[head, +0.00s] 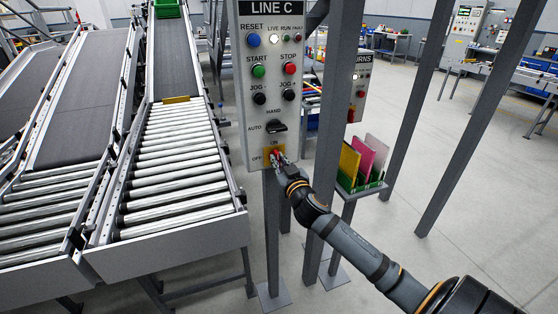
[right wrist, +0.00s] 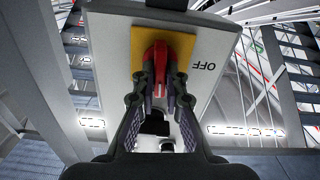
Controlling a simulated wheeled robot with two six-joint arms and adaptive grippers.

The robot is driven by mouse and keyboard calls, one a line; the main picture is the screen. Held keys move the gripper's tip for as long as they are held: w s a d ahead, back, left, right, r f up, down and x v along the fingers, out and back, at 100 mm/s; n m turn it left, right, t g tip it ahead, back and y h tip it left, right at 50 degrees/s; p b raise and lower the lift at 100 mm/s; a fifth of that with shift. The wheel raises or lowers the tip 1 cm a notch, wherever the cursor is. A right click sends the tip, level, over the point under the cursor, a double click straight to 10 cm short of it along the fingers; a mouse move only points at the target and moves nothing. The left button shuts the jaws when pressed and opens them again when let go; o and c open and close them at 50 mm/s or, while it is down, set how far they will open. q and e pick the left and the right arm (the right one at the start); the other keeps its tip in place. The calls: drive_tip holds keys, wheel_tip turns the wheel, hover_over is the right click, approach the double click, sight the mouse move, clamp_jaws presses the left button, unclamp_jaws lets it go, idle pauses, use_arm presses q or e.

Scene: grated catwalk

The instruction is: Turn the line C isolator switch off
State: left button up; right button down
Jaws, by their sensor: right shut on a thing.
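The LINE C control panel (head: 244,100) is a light grey box on posts, in the middle of the head view. Near its bottom is the isolator switch, a red handle (right wrist: 158,52) on a yellow plate (right wrist: 190,48). OFF is printed to the left of the plate and ON above it in the head view. My right gripper (head: 279,159) is at the switch, its fingers (right wrist: 161,90) shut on the red handle from both sides. The fingers hide much of the handle, and I cannot tell clearly which mark it points to. My left gripper is not in view.
Above the isolator are a black HAND/AUTO selector (head: 277,127) and several push buttons. A roller conveyor (head: 175,165) stands close on the left. Grey posts (head: 405,95), a second panel (head: 358,85) and a green rack of coloured boards (head: 361,185) stand to the right.

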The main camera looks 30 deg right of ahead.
drive_tip(key=shift+a+f+n+p, duration=0.15)
drive_tip(key=shift+n+p, duration=1.55)
drive_tip(key=shift+n, duration=2.4)
drive_tip(key=shift+a+f+n+p, duration=0.1)
drive_tip(key=shift+n+p, duration=1.55)
drive_tip(key=shift+n, duration=2.45)
drive_tip(key=c, duration=1.4)
unclamp_jaws()
